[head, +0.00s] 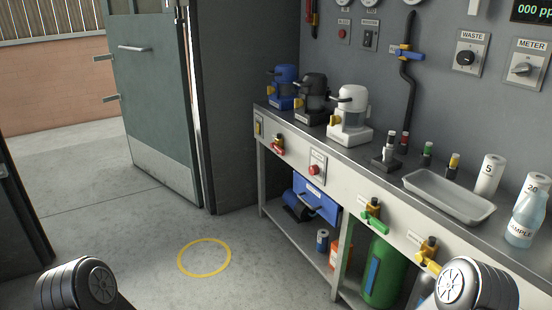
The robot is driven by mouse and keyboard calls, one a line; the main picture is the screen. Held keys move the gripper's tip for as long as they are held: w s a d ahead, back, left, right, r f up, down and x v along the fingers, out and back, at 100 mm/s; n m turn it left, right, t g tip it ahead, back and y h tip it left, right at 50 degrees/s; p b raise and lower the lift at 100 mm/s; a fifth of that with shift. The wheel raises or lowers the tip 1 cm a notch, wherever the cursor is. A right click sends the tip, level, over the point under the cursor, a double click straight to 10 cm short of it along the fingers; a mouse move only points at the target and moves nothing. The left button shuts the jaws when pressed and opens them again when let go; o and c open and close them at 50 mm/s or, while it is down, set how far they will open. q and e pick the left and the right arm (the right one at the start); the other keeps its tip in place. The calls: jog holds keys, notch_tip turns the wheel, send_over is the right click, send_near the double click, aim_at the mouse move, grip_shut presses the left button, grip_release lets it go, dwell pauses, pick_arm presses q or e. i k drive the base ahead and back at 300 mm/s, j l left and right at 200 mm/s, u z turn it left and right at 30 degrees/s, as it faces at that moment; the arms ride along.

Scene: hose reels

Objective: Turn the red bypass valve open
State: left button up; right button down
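A small valve with a red handle (278,150) and a brass-coloured body sits on the front panel of the bench, near its far left end. Its label is too small to read, and its exact handle angle is hard to tell. Two rounded dark joints of my arms show at the bottom left and bottom right corners. Neither of my grippers is in view, and nothing of mine is near the red valve.
The steel bench (340,151) runs along the right wall. Its front also bears a red button (314,169), a green-handled valve (374,223) and a yellow-handled valve (428,262). A green door (150,90) stands open. Grey floor with a yellow ring (181,262) is clear.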

aim_at(278, 150)
jog(key=i+j, duration=0.4)
jog(key=i, duration=0.2)
jog(key=i+j, duration=0.4)
jog(key=i, duration=0.2)
jog(key=z, duration=0.9)
